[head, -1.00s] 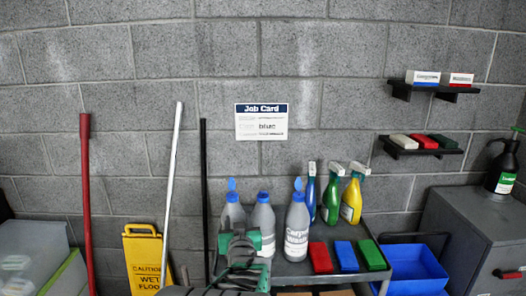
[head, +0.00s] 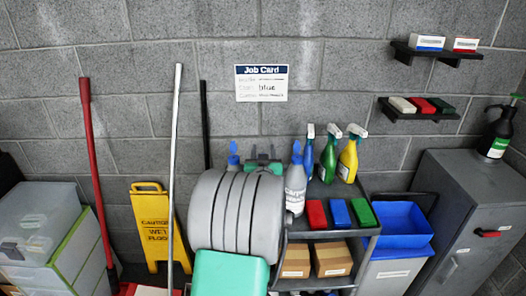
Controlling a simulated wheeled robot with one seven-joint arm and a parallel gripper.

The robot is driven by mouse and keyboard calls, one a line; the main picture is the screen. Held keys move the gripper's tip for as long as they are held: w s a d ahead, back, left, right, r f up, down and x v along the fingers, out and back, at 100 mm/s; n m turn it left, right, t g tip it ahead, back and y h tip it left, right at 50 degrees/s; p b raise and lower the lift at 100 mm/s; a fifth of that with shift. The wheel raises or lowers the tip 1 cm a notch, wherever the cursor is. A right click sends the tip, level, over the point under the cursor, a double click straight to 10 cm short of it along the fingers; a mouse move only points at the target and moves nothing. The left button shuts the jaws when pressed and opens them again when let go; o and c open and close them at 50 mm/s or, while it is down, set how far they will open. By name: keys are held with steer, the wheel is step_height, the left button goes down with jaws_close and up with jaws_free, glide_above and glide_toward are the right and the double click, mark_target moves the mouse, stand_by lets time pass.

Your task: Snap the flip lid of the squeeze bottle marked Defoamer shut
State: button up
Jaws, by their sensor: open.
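Three grey squeeze bottles with blue caps stand on the cart. The left bottle (head: 233,160) shows only its blue cap with the flip lid raised; the rest is behind my arm. The right bottle (head: 295,190) has its lid raised; its label read Carpet Wash in the earlier view. The middle bottle, with its lid down earlier, is hidden now. I cannot read Defoamer on any bottle. My gripper (head: 263,160) is open, seen from behind over the bottles between the two raised lids. Its fingertips are mostly hidden by my arm, so contact cannot be told.
Blue, green and yellow spray bottles (head: 348,160) stand right of the squeeze bottles. Red, blue and green pads (head: 340,213) lie on the cart's front right. A blue bin (head: 402,222) is to the right. A Job Card (head: 261,83) saying blue hangs on the wall.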

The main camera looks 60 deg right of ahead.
jaws_close()
steer(key=shift+f+b, duration=0.1)
steer(key=shift+b, duration=0.2)
steer(key=b, duration=0.2)
steer(key=shift+f+b, duration=0.35)
steer(key=shift+b, duration=0.05)
steer(key=shift+f+h+b, duration=0.1)
steer(key=shift+h+b, duration=0.3)
steer(key=shift+b, duration=0.45)
steer(key=shift+a+r+t+h+b, duration=0.15)
steer(key=shift+r+t+h+b, duration=0.15)
steer(key=shift+b, duration=0.7)
steer(key=shift+r, duration=0.2)
jaws_free()
steer(key=shift+s, duration=0.1)
